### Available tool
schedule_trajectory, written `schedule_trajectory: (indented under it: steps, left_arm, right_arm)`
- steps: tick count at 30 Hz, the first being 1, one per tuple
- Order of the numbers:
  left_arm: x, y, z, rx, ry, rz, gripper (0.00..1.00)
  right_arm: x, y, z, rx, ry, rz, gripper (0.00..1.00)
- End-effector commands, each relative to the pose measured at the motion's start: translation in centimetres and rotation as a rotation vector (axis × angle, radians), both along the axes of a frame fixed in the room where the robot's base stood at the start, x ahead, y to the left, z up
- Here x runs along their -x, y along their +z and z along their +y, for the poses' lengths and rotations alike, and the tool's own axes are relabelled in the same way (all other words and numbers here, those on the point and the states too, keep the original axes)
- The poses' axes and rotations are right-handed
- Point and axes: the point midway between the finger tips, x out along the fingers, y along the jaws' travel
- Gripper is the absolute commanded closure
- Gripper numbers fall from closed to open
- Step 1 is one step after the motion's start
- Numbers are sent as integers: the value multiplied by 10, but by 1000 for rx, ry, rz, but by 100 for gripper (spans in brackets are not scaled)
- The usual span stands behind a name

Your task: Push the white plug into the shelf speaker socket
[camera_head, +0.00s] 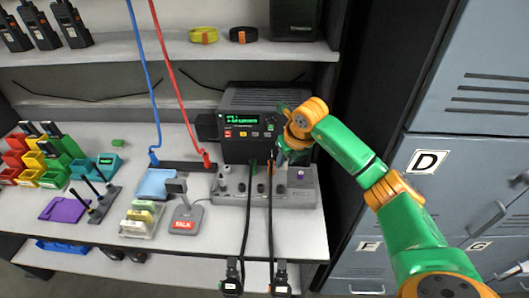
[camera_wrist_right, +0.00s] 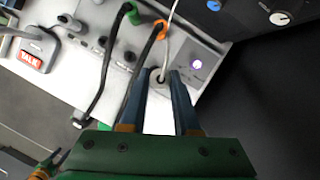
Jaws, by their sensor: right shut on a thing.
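My right gripper (camera_wrist_right: 158,76) is shut on the white plug (camera_wrist_right: 159,78), with its fingertips close to the face of the grey socket panel (camera_wrist_right: 120,55). A white cable (camera_wrist_right: 168,38) runs up from the plug. Whether the plug sits in a socket or just at its mouth I cannot tell. In the head view, my right gripper (camera_head: 284,154) reaches the grey panel (camera_head: 290,198) below the black radio unit (camera_head: 245,120); the plug is hidden there. A dark box, probably the shelf speaker (camera_head: 292,20), stands on the upper shelf.
Green (camera_wrist_right: 132,14) and orange (camera_wrist_right: 161,29) plugs with black cables sit left of my fingers. A purple light (camera_wrist_right: 197,64) is to the right. The talk microphone (camera_head: 187,217) and colored trays stand left; grey lockers (camera_head: 440,165) stand right.

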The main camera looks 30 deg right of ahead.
Motion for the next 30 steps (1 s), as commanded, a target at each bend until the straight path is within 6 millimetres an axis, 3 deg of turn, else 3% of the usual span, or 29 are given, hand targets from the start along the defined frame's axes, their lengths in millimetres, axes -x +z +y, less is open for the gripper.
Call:
schedule_trajectory:
  steps: [18,30]
  left_arm:
    - [-1,-51,2,-2,0,0,50]
    - [-1,-50,2,-2,0,-1,50]
  right_arm:
    - [0,-61,-1,-1,0,-1,100]
    - [0,-61,-1,-1,0,0,100]
